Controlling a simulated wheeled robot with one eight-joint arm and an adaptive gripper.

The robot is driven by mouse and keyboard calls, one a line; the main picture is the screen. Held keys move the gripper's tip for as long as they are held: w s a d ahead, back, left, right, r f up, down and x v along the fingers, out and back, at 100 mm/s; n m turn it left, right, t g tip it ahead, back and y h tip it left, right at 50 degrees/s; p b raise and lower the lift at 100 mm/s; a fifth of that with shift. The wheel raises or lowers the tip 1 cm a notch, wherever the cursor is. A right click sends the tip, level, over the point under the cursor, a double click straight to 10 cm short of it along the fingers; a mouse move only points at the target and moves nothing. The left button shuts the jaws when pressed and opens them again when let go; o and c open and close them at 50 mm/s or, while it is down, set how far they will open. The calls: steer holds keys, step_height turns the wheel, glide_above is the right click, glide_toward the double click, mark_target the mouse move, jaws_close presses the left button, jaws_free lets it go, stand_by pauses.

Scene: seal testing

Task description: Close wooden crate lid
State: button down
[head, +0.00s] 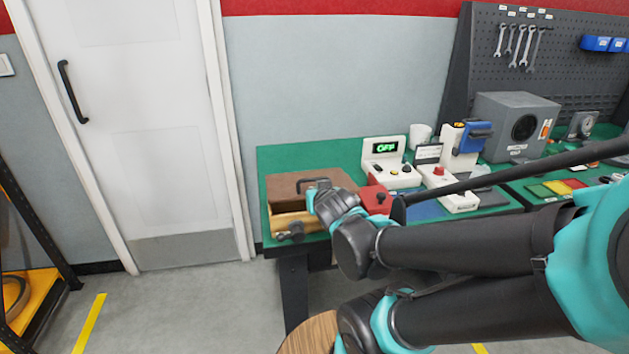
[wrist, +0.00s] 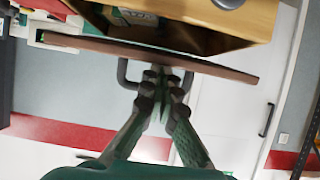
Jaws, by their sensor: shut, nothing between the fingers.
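The wooden crate (head: 288,220) stands at the left end of the green workbench, and its light wooden wall also shows in the wrist view (wrist: 262,20). Its brown lid (head: 290,187) carries a dark bar handle (head: 314,183). In the wrist view the lid (wrist: 225,71) is nearly edge-on, and a dark gap into the crate shows between lid and wall, so the lid is partly open. My gripper (wrist: 174,86) is shut and empty, its fingertips at the lid's handle (wrist: 124,74). Whether they touch it I cannot tell. My arm hides the crate's right side.
A red box (head: 376,198) stands close to the crate's right.

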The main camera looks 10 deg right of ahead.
steer(key=shift+s+f, duration=0.2)
steer(key=shift+f, duration=0.6)
steer(key=shift+s+f, duration=0.15)
steer(key=shift+f, duration=0.65)
steer(key=shift+r, duration=0.1)
